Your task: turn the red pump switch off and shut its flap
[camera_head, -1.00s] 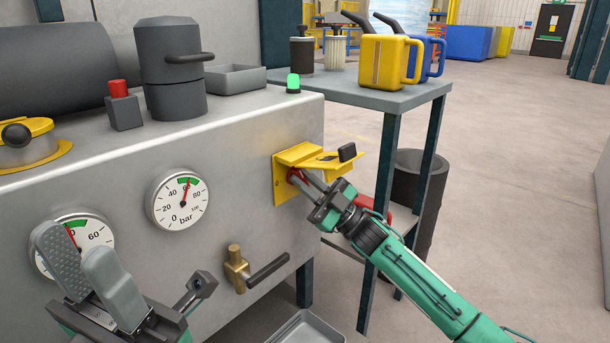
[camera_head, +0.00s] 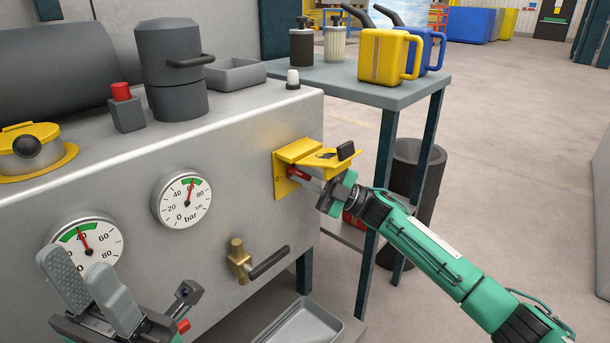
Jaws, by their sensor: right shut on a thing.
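The yellow switch housing (camera_head: 284,187) is on the front of the grey machine. Its yellow flap (camera_head: 325,157), with a black tab (camera_head: 346,150), stands raised and sticks out from the panel. The red pump switch (camera_head: 294,172) shows under the flap, partly hidden by the flap and my fingers. My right gripper (camera_head: 312,178) reaches in below the flap from the right and is shut on the red switch. My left gripper (camera_head: 90,285) is open and empty at the lower left, in front of the panel and away from the switch.
A small indicator lamp (camera_head: 293,79) on the machine top is white and unlit. Two gauges, a left one (camera_head: 85,250) and a bar gauge (camera_head: 184,201), and a brass valve (camera_head: 240,261) sit on the panel. A side table (camera_head: 345,84) holding jugs stands behind my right arm.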

